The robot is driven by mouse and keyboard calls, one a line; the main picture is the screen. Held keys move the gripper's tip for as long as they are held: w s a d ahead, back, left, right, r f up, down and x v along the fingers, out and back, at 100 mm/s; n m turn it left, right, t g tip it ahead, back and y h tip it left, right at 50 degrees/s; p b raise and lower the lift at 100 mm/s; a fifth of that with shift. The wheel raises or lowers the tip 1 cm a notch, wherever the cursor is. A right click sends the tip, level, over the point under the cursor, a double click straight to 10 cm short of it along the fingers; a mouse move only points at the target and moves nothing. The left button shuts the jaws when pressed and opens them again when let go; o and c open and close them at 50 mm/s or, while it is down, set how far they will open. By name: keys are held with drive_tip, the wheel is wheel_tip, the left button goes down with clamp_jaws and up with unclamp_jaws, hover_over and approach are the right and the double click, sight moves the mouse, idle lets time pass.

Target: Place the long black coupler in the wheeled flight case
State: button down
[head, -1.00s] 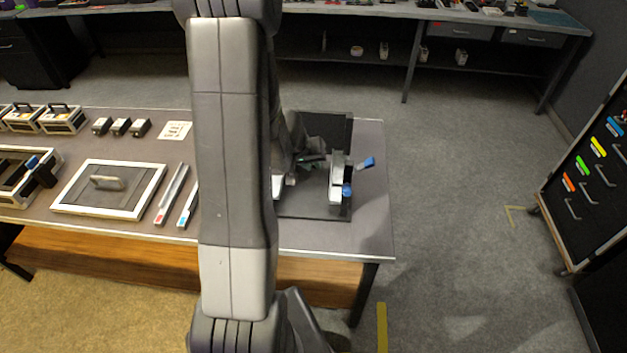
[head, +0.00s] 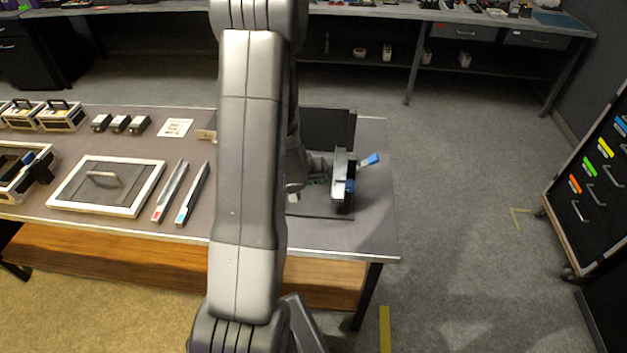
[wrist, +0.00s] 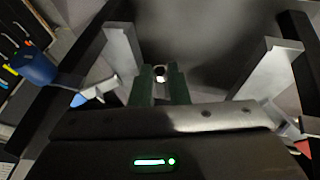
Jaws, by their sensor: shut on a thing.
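My gripper (wrist: 160,85) has two dark green fingers close together in the wrist view. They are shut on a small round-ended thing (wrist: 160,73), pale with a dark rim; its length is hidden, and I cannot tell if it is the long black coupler. In the head view my gripper is over the right part of the table, at a black mat (head: 310,209), partly behind my arm. Metal-edged cases with handles (head: 61,117) stand at the table's left; I cannot make out wheels on them.
A framed panel with a handle (head: 108,187), two long bars (head: 192,193) and small black blocks (head: 120,123) lie on the table (head: 365,235). An open case (head: 45,160) is at left. A black drawer cabinet (head: 600,180) on casters stands right, beyond clear floor.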

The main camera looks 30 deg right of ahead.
drive_tip(key=shift+f+b, duration=0.6)
drive_tip(key=shift+b, duration=0.45)
drive_tip(key=c, duration=1.4)
unclamp_jaws()
drive_tip(key=shift+r, duration=0.1)
drive_tip(key=p+v, duration=0.6)
drive_tip(key=v, duration=0.7)
drive_tip(key=shift+w+d+r, duration=0.1)
drive_tip(key=shift+d, duration=0.05)
drive_tip(key=b+x, duration=0.5)
drive_tip(key=x, duration=0.8)
drive_tip(key=shift+b, duration=0.4)
